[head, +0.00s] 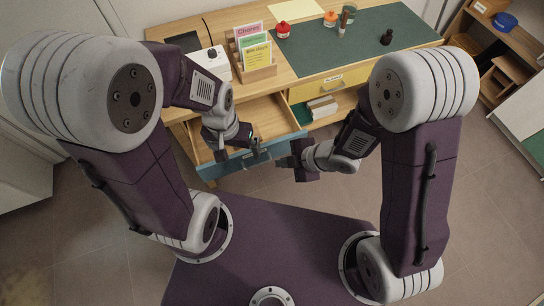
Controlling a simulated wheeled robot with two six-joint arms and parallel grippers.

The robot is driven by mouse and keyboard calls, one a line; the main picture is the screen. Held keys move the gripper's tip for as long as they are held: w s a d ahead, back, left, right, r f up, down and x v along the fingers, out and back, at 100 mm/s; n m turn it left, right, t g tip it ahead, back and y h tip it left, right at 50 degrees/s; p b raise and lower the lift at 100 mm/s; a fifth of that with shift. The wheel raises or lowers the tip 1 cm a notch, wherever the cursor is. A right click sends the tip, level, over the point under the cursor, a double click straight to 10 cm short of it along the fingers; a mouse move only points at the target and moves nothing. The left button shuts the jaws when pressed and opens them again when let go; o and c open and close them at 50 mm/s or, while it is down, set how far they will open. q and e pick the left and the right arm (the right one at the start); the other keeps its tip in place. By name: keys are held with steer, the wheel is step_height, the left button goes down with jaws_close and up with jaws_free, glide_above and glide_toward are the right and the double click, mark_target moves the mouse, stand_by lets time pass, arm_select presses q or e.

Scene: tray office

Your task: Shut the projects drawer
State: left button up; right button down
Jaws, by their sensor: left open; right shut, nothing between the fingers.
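A drawer with a blue front (208,171) stands pulled out from the left part of the wooden desk. Its wooden inside looks empty where I can see it. I cannot read a label that names it as the projects drawer. My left gripper (238,152) is open over the front part of this drawer, close to the blue front; I cannot tell whether it touches. My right gripper (286,162) is shut and empty, just right of the blue front's right part. The grippers hide part of the front and its handle.
A yellow drawer (332,83) to the right is shut, above an open shelf with books (322,107). A card holder (256,72), a white box (211,62), jars and a green mat (375,35) occupy the desktop. Floor is clear right of the drawer.

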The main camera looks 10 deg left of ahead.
arm_select(q)
steer(key=shift+a+f+b, duration=0.1)
steer(key=shift+f+b, duration=0.7)
steer(key=shift+f, duration=0.05)
arm_select(e)
steer(key=shift+w+a+f, duration=0.8)
steer(key=shift+a+f, duration=0.55)
steer(key=shift+a, duration=0.05)
steer(key=shift+w+a+f, duration=0.85)
steer(key=shift+a+f, duration=0.45)
steer(key=shift+a, duration=0.05)
steer(key=shift+w+a+f, duration=0.8)
steer(key=shift+a+f, duration=0.55)
steer(key=shift+a, duration=0.05)
steer(key=shift+w+a, duration=0.1)
steer(key=shift+w, duration=0.05)
